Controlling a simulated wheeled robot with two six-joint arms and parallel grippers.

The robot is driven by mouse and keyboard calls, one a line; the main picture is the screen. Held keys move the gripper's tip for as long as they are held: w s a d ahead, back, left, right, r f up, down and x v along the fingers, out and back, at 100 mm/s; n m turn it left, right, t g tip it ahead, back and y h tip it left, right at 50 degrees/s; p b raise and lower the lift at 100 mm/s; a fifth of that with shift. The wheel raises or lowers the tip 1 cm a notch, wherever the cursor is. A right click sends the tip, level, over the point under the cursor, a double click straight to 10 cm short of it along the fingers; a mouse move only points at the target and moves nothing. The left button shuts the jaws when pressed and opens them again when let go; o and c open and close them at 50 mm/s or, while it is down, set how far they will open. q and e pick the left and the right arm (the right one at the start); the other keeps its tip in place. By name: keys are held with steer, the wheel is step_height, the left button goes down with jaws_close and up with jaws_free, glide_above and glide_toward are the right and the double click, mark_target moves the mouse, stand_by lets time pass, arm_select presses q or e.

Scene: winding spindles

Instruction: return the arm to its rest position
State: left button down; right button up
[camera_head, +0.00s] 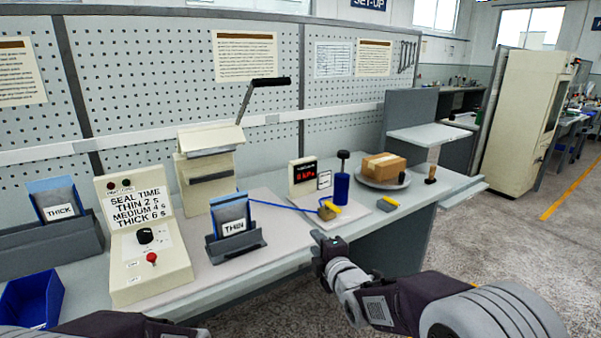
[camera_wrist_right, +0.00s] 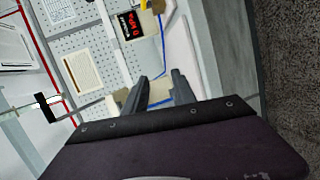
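My right arm comes in from the lower right in the head view. Its gripper (camera_head: 320,246) is over the front edge of the bench, near the tan block with the yellow part (camera_head: 328,211). In the right wrist view, the two dark fingers of the right gripper (camera_wrist_right: 160,84) stand apart, and I see nothing held between them. Part of my left arm shows dark along the bottom left edge of the head view.
The bench holds a seal-time control box (camera_head: 143,240), a lever press (camera_head: 207,170), a THIN pouch holder (camera_head: 234,240), a gauge with red digits (camera_head: 303,177), a blue cylinder (camera_head: 341,188) and a carton (camera_head: 384,165) on a round plate. Open floor lies right of the bench.

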steer(key=s+d+f+m+g+h, duration=0.55)
steer(key=s+d+f+m, duration=0.65)
steer(key=d, duration=0.3)
steer(key=s+f+m+g, duration=0.4)
steer(key=s, duration=0.4)
steer(key=s+f+m+g, duration=0.4)
steer(key=s+m, duration=0.1)
steer(key=s, duration=0.4)
step_height(320, 180, up, 16)
steer(key=p, duration=1.5)
steer(key=shift+d+m+y, duration=0.3)
steer(key=shift+y, duration=0.05)
